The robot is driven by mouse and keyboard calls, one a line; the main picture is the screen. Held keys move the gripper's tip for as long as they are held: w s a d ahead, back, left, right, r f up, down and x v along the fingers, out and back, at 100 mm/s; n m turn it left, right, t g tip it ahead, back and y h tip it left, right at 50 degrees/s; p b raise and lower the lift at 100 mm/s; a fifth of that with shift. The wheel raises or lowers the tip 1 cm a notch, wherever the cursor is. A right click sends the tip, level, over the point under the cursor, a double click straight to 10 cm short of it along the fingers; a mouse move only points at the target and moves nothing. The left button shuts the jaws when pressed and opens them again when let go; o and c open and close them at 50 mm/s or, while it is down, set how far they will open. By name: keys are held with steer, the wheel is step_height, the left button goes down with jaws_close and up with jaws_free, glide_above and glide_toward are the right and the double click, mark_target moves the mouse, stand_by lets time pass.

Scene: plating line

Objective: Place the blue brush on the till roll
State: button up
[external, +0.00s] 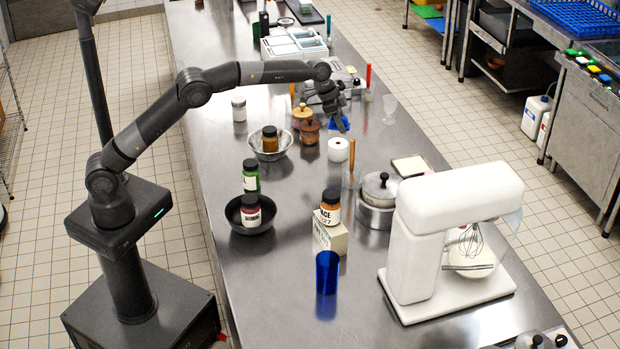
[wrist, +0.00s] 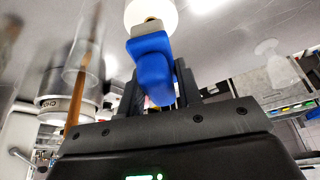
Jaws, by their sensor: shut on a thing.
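The blue brush (external: 339,124) is held up off the steel counter by my gripper (external: 334,110), which is shut on it. The till roll (external: 338,150) is a white upright cylinder on the counter, nearer the camera than the brush. In the wrist view the till roll (wrist: 152,14) appears just beyond the brush's end, partly hidden by it. The frames show no clear contact between them.
A wooden stick (external: 351,166) stands upright close to the till roll's right. Lidded brown jars (external: 310,132) and a metal bowl (external: 270,151) are to its left. A clear glass (external: 389,108) and a lidded pot (external: 379,190) stand to the right. A white mixer (external: 430,240) is nearer.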

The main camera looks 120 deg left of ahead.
steer(key=shift+f, duration=1.9)
steer(key=shift+f, duration=0.1)
steer(key=o, duration=1)
steer(key=v, duration=1.2)
steer(key=shift+d, duration=0.1)
